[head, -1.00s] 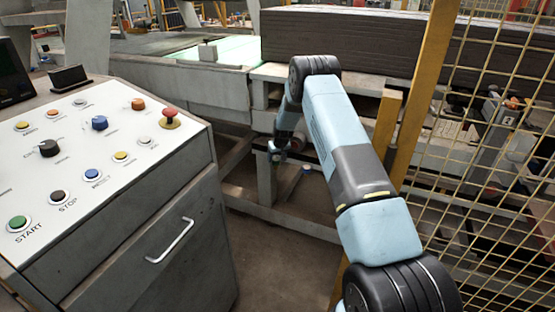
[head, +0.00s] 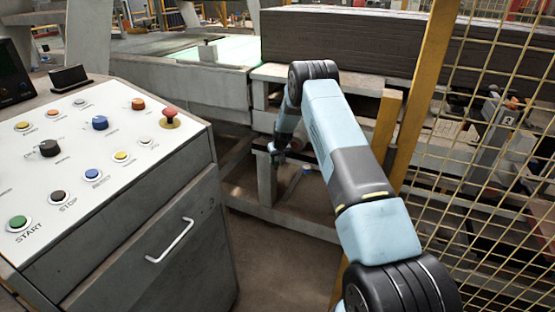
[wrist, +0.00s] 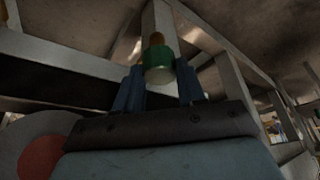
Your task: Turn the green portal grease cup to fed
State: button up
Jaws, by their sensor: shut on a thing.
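The green grease cup (wrist: 158,69) shows in the wrist view, a short green cylinder with a yellow-orange part above and a pale end face. It sits at a grey frame post. My gripper (wrist: 160,84) has its two dark blue fingers on either side of the cup, shut on it. In the head view my gripper (head: 277,153) is small and low beside the post under the conveyor. The cup cannot be made out there, and any mark for its setting is not legible.
A control console (head: 100,170) with buttons stands at the left. Yellow mesh fencing (head: 490,170) and a yellow post (head: 421,90) stand at the right. A long brown clay block (head: 350,40) lies above the frame. A round red-centred disc (wrist: 42,157) shows at the wrist view's lower left.

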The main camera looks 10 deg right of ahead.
jog(key=shift+c, duration=0.7)
jog(key=shift+d, duration=0.2)
jog(key=shift+a, duration=0.15)
